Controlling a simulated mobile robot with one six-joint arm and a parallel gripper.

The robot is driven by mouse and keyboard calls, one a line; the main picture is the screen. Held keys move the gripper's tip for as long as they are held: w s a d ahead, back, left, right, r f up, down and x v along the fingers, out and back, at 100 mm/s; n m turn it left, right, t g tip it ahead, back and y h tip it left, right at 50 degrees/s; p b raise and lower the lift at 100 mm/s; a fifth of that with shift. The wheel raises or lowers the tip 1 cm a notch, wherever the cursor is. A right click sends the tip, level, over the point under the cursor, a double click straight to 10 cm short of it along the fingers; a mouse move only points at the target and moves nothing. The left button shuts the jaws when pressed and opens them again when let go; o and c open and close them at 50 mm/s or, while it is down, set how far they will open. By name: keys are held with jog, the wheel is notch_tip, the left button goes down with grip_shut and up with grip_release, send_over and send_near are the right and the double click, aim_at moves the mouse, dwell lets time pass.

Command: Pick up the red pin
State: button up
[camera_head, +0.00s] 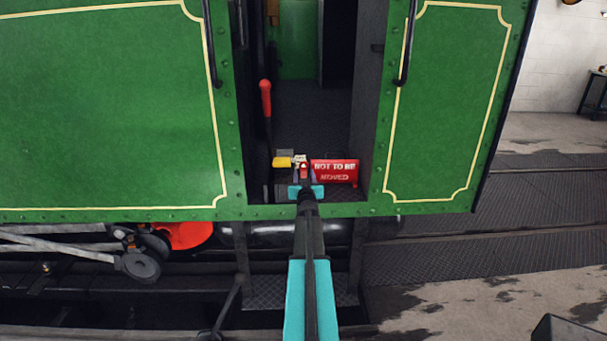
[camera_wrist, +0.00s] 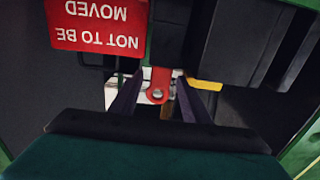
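The red pin (camera_wrist: 159,84) shows in the wrist view as a narrow red piece with a round hole or stud near its end. It lies between the two dark fingers of my gripper (camera_wrist: 158,98), with gaps visible on both sides, so the gripper looks open. In the head view my gripper (camera_head: 303,172) reaches into the cab doorway at floor level. A small red spot, likely the pin, shows there at the gripper, mostly hidden by it. I cannot tell how far the pin is below the fingertips.
A red "NOT TO BE MOVED" sign (camera_head: 334,172) stands just right of the gripper; in the wrist view it is upside down (camera_wrist: 98,26). A yellow object (camera_head: 282,162) is close on the left. A red-handled lever (camera_head: 266,98) stands behind. Green cab panels flank the doorway.

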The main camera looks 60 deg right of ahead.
grip_shut()
jog(key=shift+r, duration=0.1)
jog(key=shift+r, duration=0.9)
notch_tip(320, 180, up, 8)
jog(key=p, duration=0.2)
jog(key=shift+p, duration=0.35)
jog(key=shift+s+a, duration=0.1)
jog(key=shift+s, duration=0.05)
